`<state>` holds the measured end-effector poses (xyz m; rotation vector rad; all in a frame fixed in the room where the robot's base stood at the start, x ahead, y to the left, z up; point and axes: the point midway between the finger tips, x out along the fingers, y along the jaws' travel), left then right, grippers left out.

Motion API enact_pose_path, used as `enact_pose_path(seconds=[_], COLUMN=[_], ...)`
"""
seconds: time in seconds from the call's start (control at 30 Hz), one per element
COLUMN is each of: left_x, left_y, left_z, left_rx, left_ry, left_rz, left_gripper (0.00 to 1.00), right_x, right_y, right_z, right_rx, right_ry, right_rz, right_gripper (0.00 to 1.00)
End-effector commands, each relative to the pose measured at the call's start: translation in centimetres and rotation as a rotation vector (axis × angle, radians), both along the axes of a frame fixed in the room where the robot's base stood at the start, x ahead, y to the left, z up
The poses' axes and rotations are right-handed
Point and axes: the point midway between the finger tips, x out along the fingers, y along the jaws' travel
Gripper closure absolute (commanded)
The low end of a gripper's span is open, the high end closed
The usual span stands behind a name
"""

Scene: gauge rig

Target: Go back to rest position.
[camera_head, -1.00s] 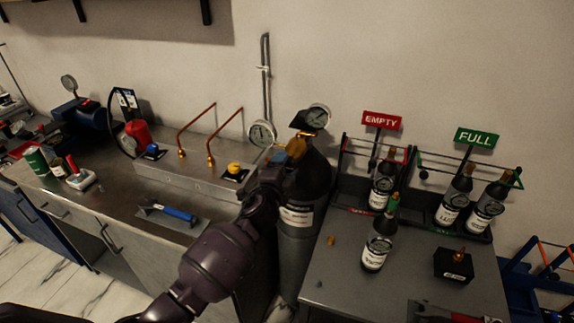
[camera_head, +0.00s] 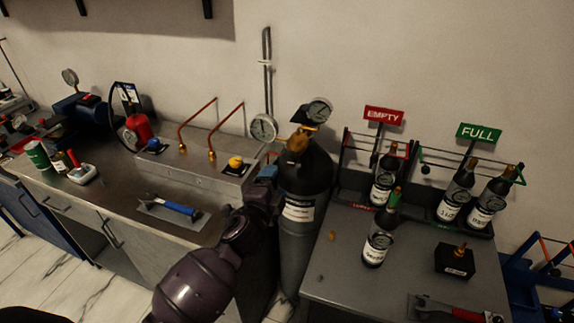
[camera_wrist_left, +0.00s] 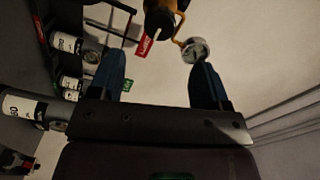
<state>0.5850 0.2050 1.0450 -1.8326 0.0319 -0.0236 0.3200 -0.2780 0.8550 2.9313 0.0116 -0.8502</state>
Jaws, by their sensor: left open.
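My left gripper (camera_head: 268,176) is beside the left side of the tall dark gas cylinder (camera_head: 304,236), a little below its brass valve (camera_head: 298,141). In the left wrist view its two blue fingers (camera_wrist_left: 156,80) stand wide apart with nothing between them. The gauge on the cylinder top (camera_head: 320,110) shows beyond the fingertips in the wrist view (camera_wrist_left: 195,50). I cannot tell whether the gripper touches the cylinder. My right gripper is not in view.
A steel bench (camera_head: 120,205) with a blue-handled tool (camera_head: 178,208) and copper pipes lies left. A grey table (camera_head: 335,280) right of the cylinder holds dark bottles (camera_head: 378,245), a black box (camera_head: 455,259) and racks signed EMPTY (camera_head: 384,116) and FULL (camera_head: 479,132).

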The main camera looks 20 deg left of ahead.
Motion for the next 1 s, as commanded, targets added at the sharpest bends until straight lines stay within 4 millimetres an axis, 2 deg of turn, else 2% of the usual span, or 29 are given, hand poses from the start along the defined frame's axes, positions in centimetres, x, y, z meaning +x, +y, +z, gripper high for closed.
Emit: enact_pose_path(seconds=[0.23,0.43,0.57,0.77,0.87,1.0], left_x=[0.0,-0.3,-2.0,-6.7,-9.9,-15.4], left_y=[-0.1,-0.4,0.2,1.9,2.9,4.6], left_z=[0.0,0.3,-1.4,-6.1,-8.9,-13.1], left_rx=[-0.066,-0.342,-0.541,-0.839,-0.974,-1.123], left_ry=[0.007,0.043,0.104,0.222,0.283,0.365], left_rz=[-0.005,-0.036,-0.03,0.03,0.083,0.183], left_gripper=[0.29,0.29,0.29,0.29,0.29,0.29], right_x=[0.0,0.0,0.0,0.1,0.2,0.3], right_y=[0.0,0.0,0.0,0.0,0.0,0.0], right_z=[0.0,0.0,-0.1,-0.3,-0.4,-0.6], right_rx=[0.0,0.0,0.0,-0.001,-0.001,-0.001], right_ry=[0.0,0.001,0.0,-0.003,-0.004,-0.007], right_rz=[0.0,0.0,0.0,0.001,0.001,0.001], right_gripper=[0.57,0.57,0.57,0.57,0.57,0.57])
